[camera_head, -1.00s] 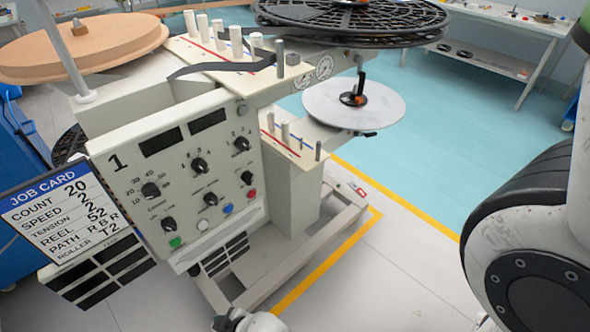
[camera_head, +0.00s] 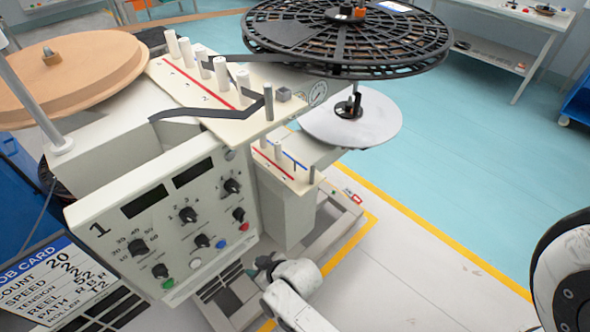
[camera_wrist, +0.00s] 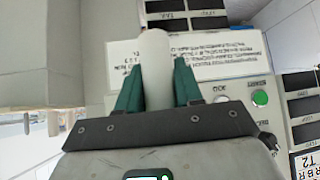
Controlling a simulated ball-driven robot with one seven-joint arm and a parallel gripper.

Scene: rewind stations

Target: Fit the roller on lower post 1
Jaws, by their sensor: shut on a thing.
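In the wrist view my gripper (camera_wrist: 157,95) has its green fingers shut on a white cylindrical roller (camera_wrist: 157,55), which stands up between them. In the head view my gripper (camera_head: 264,264) is low in front of the machine, below and in front of the lower shelf; the roller cannot be made out there. The lower shelf (camera_head: 285,175) carries a row of short posts along red and blue lines. White rollers (camera_head: 264,141) stand toward its far left end, and a dark bare post (camera_head: 311,172) stands at its near right end. Post numbers there are too small to read.
The control panel (camera_head: 165,225) marked 1 stands left of my gripper, with the job card (camera_head: 45,275) beside it. The upper deck (camera_head: 215,95) with white rollers and dark tape overhangs the lower shelf. A black reel (camera_head: 290,45) and grey disc (camera_head: 375,120) are behind.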

